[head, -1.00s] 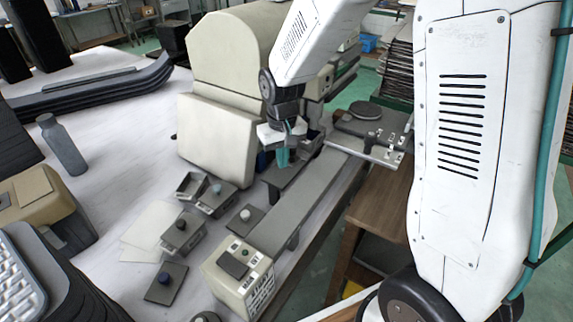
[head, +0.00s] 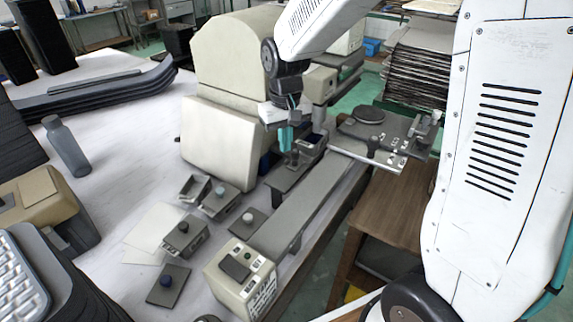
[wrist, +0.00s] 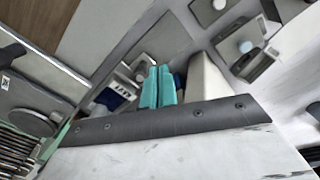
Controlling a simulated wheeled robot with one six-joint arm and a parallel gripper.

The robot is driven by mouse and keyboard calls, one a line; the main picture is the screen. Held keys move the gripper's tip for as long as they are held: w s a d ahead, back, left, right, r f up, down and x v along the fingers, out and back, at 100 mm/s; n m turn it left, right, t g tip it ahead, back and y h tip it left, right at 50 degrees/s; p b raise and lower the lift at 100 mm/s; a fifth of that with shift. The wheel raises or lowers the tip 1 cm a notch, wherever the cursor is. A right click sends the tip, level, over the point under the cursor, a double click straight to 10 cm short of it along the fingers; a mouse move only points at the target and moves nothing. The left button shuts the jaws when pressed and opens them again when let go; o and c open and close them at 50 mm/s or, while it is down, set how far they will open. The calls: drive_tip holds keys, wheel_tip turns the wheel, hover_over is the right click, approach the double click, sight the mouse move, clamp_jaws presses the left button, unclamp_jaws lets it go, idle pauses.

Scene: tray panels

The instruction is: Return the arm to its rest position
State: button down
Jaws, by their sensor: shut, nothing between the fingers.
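My gripper (head: 286,139) has teal fingers and hangs from my white arm, pointing down, in the middle of the head view. It is shut and empty. It is in front of the large beige machine's right side, over the area of a dark panel with a knob (head: 293,160). In the wrist view the two teal fingers (wrist: 157,88) lie side by side. I cannot tell the exact gap between the fingertips and the panel.
The beige machine (head: 225,140) stands behind. A beige control box (head: 241,278) ends a long grey rail (head: 300,205).

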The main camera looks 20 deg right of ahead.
drive_tip(key=s+d+r, duration=0.1)
drive_tip(key=s+r, duration=0.2)
drive_tip(key=s, duration=0.6)
drive_tip(key=s+d+r+t, duration=0.1)
drive_tip(key=s+r, duration=0.3)
drive_tip(key=s, duration=0.5)
drive_tip(key=s+d+r, duration=0.2)
drive_tip(key=s+r, duration=0.2)
drive_tip(key=s, duration=0.4)
drive_tip(key=shift+s+m, duration=0.4)
drive_tip(key=shift+r, duration=0.1)
idle(0.4)
